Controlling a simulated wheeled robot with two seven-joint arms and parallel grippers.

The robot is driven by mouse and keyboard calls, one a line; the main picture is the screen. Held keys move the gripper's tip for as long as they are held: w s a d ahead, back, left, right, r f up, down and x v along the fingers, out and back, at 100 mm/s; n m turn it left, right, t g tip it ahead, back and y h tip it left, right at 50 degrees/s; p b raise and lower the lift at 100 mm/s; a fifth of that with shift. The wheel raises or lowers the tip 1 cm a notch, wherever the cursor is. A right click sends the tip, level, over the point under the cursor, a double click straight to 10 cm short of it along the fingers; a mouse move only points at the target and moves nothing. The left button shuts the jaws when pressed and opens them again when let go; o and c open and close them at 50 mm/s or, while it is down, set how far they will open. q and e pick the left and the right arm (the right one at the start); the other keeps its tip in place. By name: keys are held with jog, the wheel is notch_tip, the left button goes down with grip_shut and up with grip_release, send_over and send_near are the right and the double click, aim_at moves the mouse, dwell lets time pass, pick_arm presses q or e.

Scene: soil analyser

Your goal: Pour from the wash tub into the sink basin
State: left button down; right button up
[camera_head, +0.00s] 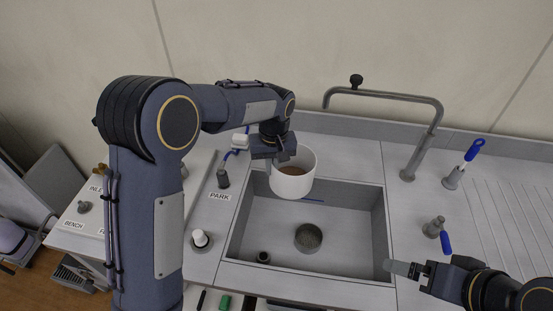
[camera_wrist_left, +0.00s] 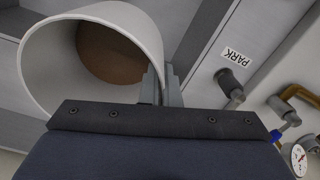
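The wash tub (camera_head: 296,183) is a white round tub with brown contents inside. It is upright or nearly so over the back left part of the sink basin (camera_head: 345,252). My left gripper (camera_head: 272,160) is at the tub's left rim; in the left wrist view its fingers (camera_wrist_left: 162,88) close on the tub wall. The tub (camera_wrist_left: 140,28) fills the upper left there, with brown matter (camera_wrist_left: 108,52) at its bottom. The grey rectangular basin has a round drain (camera_head: 308,237). My right gripper (camera_head: 405,270) is at the basin's right edge; its finger gap is unclear.
A curved faucet (camera_head: 408,172) stands behind the basin on the right. Blue-handled valves (camera_head: 472,152) (camera_head: 436,229) stand right of it. A PARK label (camera_head: 220,197), a knob (camera_head: 223,179) and a white-capped bottle (camera_head: 200,239) are on the left counter. A small dark cup (camera_head: 263,257) sits in the basin.

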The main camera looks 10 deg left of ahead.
pick_arm(q)
jog(key=shift+w+d+f+n, duration=0.15)
jog(key=shift+w+d+n, duration=0.05)
jog(key=shift+d+n, duration=0.4)
jog(key=shift+d+f+n, duration=0.15)
jog(key=shift+d+n, duration=0.1)
jog(key=shift+n, duration=0.05)
jog(key=shift+d+f+b, duration=0.15)
jog(key=shift+d+b, duration=0.1)
jog(key=shift+b, duration=0.05)
jog(key=t+b, duration=0.1)
jog(key=b, duration=0.1)
jog(key=shift+f+t+b, duration=0.3)
jog(key=shift+f+b, duration=0.05)
jog(key=shift+t+y+b, duration=0.3)
jog(key=shift+y+b, duration=0.1)
jog(key=shift+b, duration=0.2)
jog(key=shift+r, duration=0.1)
pick_arm(e)
jog(key=f, duration=0.4)
jog(key=shift+w+a+f, duration=0.1)
jog(key=shift+w+a, duration=0.05)
jog(key=shift+a, duration=0.1)
pick_arm(q)
jog(key=shift+a, duration=0.1)
